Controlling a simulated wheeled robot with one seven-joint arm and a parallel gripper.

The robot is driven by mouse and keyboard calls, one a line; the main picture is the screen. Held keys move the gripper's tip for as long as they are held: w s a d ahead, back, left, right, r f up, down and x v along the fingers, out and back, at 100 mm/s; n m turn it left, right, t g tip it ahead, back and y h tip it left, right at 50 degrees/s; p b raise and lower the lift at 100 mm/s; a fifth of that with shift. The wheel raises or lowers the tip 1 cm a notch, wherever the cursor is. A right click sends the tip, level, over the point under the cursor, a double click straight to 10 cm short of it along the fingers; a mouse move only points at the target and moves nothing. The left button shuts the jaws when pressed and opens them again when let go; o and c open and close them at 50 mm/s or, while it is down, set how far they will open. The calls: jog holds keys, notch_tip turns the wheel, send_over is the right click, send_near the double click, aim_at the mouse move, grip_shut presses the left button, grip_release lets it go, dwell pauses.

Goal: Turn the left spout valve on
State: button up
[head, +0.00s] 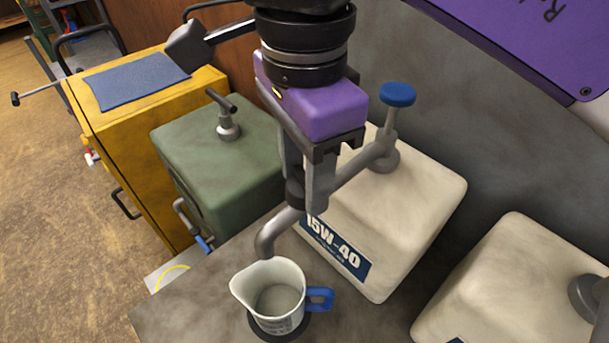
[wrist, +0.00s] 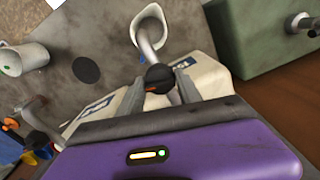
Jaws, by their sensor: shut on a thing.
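My gripper (head: 304,190) points down over the left spout (head: 272,232), which comes from the cream 15W-40 tank (head: 425,195). Its fingers are shut on the dark valve knob (head: 294,192) of this spout. In the wrist view the black knob (wrist: 158,78) with a red mark sits between the two fingers (wrist: 162,86). The spout's end hangs over a white measuring jug (head: 248,288) with a blue handle. The jug stands upright on a dark round pad (head: 296,333). No flow shows from the spout. The fingers partly hide the knob in the head view.
A blue-topped pump knob (head: 397,94) rises close right of my gripper. A second cream tank (head: 510,275) stands at right. A green tank (head: 225,160) and yellow cabinet (head: 135,130) are at left. Another white cup (wrist: 30,60) shows in the wrist view, near a bare dark pad (wrist: 86,69).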

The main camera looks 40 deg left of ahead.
jog(key=m+b, duration=0.1)
jog(key=m, duration=0.2)
jog(key=shift+f+m, duration=0.1)
jog(key=shift+m, duration=0.3)
jog(key=m+b, duration=0.1)
jog(key=m, duration=0.2)
jog(key=shift+m, duration=0.3)
jog(key=m+b, duration=0.1)
jog(key=m, duration=0.3)
jog(key=shift+m+b, duration=0.55)
jog(key=shift+m, duration=1.45)
jog(key=o, duration=1.4)
jog(key=shift+c, duration=0.2)
